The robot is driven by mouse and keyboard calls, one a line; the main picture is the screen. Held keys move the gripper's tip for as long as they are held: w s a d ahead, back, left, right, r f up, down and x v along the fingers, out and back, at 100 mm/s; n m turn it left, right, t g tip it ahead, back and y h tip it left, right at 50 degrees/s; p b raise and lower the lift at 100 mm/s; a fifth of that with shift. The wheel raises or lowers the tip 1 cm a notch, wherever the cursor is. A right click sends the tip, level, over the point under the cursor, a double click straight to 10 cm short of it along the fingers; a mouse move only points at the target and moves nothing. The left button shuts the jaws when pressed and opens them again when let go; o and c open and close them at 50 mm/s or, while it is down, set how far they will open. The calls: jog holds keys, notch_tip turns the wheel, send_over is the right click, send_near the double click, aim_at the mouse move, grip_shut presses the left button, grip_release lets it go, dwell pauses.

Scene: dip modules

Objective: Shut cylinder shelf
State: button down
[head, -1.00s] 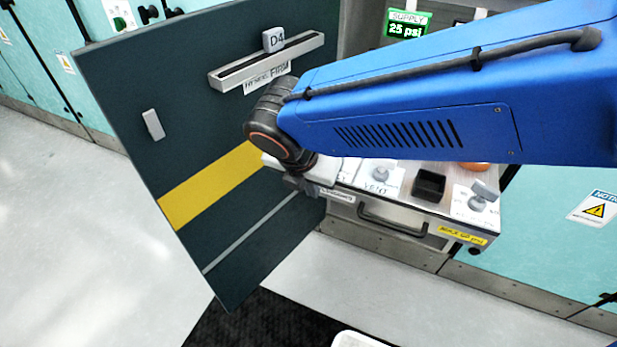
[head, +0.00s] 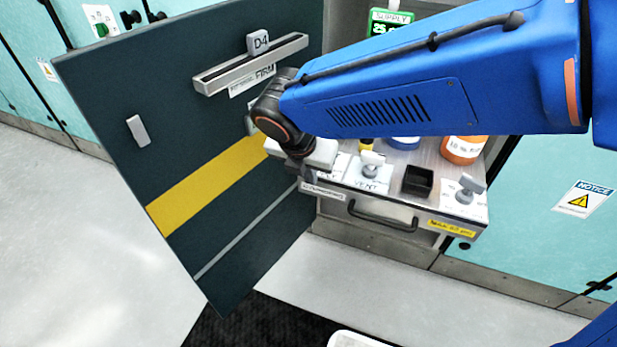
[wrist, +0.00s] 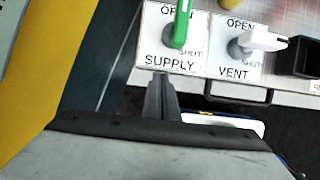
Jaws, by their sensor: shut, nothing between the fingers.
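The cylinder shelf (head: 440,185) is pulled out of the cabinet and carries valves and bottles. Its dark bar handle (head: 382,217) is on the front face, and it also shows in the wrist view (wrist: 238,98). My gripper (head: 304,174) is at the shelf's front left corner, partly hidden by my wrist. In the wrist view my gripper (wrist: 161,82) is shut and empty, its tips by the front edge of the SUPPLY plate (wrist: 168,60). I cannot tell whether they touch the shelf. The SUPPLY lever (wrist: 182,24) is green, the VENT lever (wrist: 258,41) white.
The open dark door D4 (head: 130,180) with a yellow stripe stands close on the left of the shelf. An orange bottle (head: 463,148) stands at the shelf's back right. A black cup (head: 418,182) is near its front. Pale floor (head: 400,290) lies before it.

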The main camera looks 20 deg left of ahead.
jog(key=w, duration=1.3)
jog(key=shift+w, duration=0.35)
